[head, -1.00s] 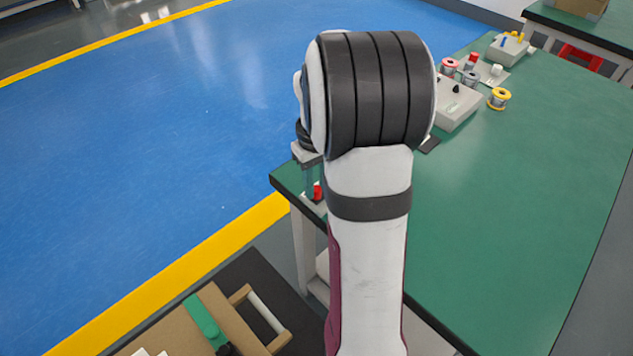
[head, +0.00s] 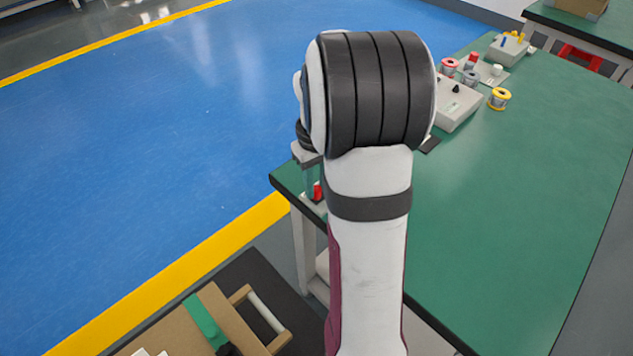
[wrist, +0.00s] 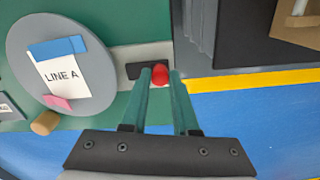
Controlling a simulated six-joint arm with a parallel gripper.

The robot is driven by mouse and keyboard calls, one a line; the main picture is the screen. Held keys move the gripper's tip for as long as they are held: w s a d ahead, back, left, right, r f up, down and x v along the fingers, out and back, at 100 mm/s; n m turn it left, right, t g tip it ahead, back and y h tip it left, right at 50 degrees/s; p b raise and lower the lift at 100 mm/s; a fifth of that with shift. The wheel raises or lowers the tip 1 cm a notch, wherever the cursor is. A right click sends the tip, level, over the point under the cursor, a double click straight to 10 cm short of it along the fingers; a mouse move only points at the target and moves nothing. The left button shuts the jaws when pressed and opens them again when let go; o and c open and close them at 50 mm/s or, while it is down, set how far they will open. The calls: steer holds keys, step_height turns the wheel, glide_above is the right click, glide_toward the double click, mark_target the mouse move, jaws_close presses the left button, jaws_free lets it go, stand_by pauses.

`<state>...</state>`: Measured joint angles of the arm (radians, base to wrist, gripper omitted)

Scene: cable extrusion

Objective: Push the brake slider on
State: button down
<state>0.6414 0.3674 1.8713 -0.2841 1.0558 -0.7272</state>
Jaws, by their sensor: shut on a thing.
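The brake slider's red knob (wrist: 160,75) sits on a pale grey plate (wrist: 125,54) in the wrist view, beside a black slot (wrist: 136,70) on its left. My gripper (wrist: 161,77) has its two green fingers on either side of the knob, shut on it. In the head view the red knob (head: 317,190) shows near the table's left corner. The knob's lower part is hidden.
A grey round disc (wrist: 95,75) with a "LINE A" card and a wooden handle (wrist: 45,123) lies left of the slider. The green table (head: 500,200) holds a control box (head: 462,112) and several spools. A cardboard box (head: 180,325) stands lower left.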

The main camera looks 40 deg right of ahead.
steer(key=shift+d+r, duration=0.1)
steer(key=shift+d, duration=1.55)
steer(key=c, duration=0.7)
jaws_free()
steer(key=shift+a, duration=0.1)
step_height(320, 180, up, 16)
steer(key=shift+f, duration=0.15)
